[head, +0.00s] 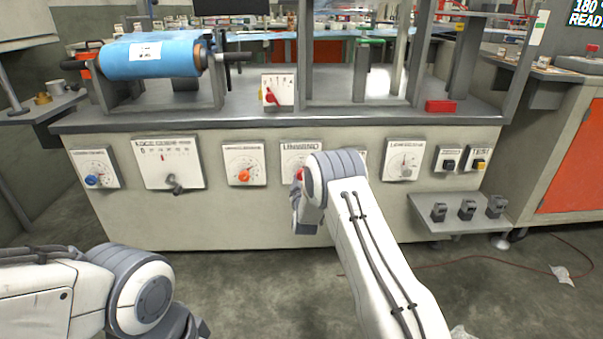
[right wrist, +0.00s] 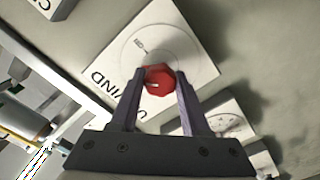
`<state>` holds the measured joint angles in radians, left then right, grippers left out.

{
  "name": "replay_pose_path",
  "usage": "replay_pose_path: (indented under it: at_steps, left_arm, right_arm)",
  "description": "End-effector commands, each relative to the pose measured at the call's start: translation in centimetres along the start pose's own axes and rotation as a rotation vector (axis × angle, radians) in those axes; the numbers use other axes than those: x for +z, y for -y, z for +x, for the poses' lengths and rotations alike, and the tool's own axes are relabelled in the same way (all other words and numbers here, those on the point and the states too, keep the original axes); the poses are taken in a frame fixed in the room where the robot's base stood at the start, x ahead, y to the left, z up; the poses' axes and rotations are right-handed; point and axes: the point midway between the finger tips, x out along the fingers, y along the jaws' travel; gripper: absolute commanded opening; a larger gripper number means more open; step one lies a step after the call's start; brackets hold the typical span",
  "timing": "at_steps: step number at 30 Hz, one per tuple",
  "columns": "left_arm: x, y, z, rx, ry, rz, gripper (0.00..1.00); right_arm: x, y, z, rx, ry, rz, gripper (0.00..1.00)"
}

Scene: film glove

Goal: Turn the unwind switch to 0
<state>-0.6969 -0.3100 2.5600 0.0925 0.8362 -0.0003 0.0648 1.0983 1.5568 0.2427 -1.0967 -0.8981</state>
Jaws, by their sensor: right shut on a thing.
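The unwind switch is a red knob (right wrist: 158,80) on a white square plate (right wrist: 125,55) lettered "WIND" in the right wrist view. In the head view the same plate (head: 293,151) is on the front of the grey bench, mostly hidden behind my right arm. Only a sliver of the red knob (head: 299,174) shows there. My right gripper (right wrist: 159,76) has its two fingers on either side of the knob, shut on it. In the head view the right gripper (head: 297,188) is partly covered by its own wrist. My left arm is at the lower left; its fingers are out of view.
An orange-knob dial (head: 244,163) is to the left of the unwind plate and another dial (head: 405,160) to the right. A small shelf (head: 455,222) with several dark blocks juts out at the lower right.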

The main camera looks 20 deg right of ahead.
Motion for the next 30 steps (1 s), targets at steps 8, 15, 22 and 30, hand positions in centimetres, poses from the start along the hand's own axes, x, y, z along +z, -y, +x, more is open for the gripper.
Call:
replay_pose_path:
  at_steps: [8, 15, 22, 30]
  left_arm:
    - [-0.1, -0.1, -1.5, 0.0, 0.0, 0.0, 0.45]
    - [-0.1, -0.2, -2.4, 0.0, 0.0, 0.0, 0.45]
    - [-0.2, -0.2, -3.0, 0.0, 0.0, 0.0, 0.45]
    - [-0.2, -0.2, -3.4, 0.0, 0.0, 0.0, 0.45]
  right_arm:
    - [-0.1, 0.1, -0.1, -0.003, 0.001, -0.264, 0.0]
    - [0.0, 0.1, -0.1, -0.004, 0.001, -0.481, 0.0]
    - [0.0, 0.2, -0.1, -0.003, 0.0, -0.647, 0.0]
    - [0.1, 0.3, -0.1, -0.003, 0.0, -0.764, 0.0]
